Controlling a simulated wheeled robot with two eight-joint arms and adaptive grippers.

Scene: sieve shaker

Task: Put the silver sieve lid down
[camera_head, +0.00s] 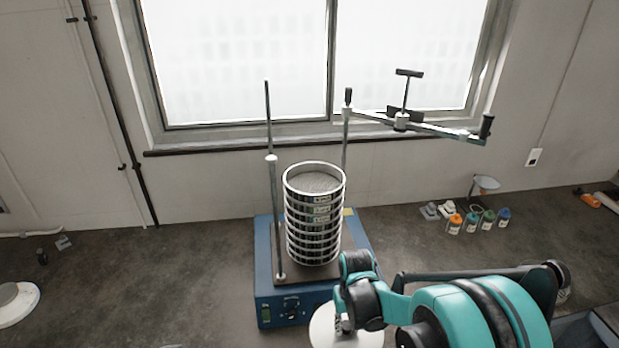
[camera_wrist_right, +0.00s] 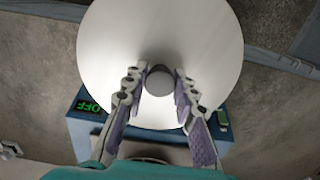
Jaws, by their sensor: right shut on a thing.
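The silver sieve lid (camera_head: 322,330) is a round pale disc at the bottom of the head view, in front of the blue shaker base. It fills much of the right wrist view (camera_wrist_right: 205,45), with a round grey knob (camera_wrist_right: 158,81) at its middle. My right gripper (camera_head: 345,322) is shut on the knob, with one finger on each side in the wrist view (camera_wrist_right: 160,88). The stack of sieves (camera_head: 315,215) stands upright on the blue shaker (camera_head: 290,308), open at the top with grainy material inside. My left gripper is not in view.
The shaker's clamp bar (camera_head: 425,127) is swung out to the right on its rod. Small coloured jars (camera_head: 470,222) and a funnel (camera_head: 485,184) stand at the right. A white round object (camera_head: 17,305) lies at the far left.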

